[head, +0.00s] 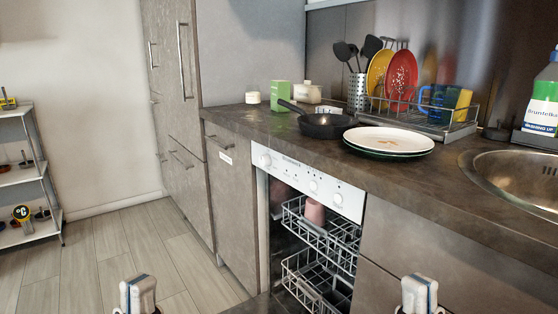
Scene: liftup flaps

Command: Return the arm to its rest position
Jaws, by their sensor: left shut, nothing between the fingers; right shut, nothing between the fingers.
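My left gripper (138,294) shows at the bottom edge of the head view, left of the dishwasher, over the wooden floor. My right gripper (419,294) shows at the bottom edge, right of the dishwasher, in front of the grey cabinet fronts. Both are shut and hold nothing. Only their upper parts are in the picture; the arms behind them are out of view. Both appear apart from the furniture.
The dishwasher (309,187) is open, with two racks and a pink cup (315,212) in the upper rack. The counter bears a black pan (328,126), stacked plates (389,141), a dish rack (462,129) and a sink (520,178). A shelf (36,178) stands left; floor is free before the tall cabinets.

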